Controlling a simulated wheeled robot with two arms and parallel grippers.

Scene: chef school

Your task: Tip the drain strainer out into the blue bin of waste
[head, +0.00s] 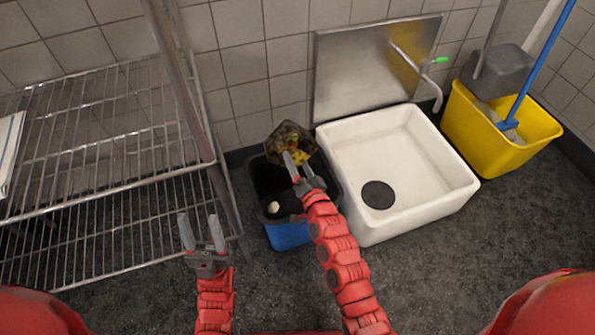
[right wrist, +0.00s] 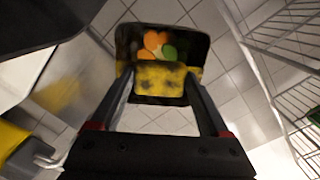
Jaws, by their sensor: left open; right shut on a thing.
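The drain strainer (head: 285,139) is a dark, dirty basket with orange, green and yellow scraps in it. My right gripper (head: 298,172) is shut on it and holds it above the back part of the blue bin (head: 290,236). In the right wrist view the strainer (right wrist: 160,98) is between the fingers, its yellow-stained side towards me and scraps visible inside. The bin is open and dark inside, with a small pale piece of waste (head: 273,207) in it. My left gripper (head: 200,232) is open and empty, left of the bin and in front of the wire shelf.
A white floor sink (head: 440,190) with a dark round drain (head: 378,195) stands right of the bin. A wire shelf rack (head: 100,165) is at the left. A yellow mop bucket (head: 480,135) stands at the far right. Dark floor is clear in front.

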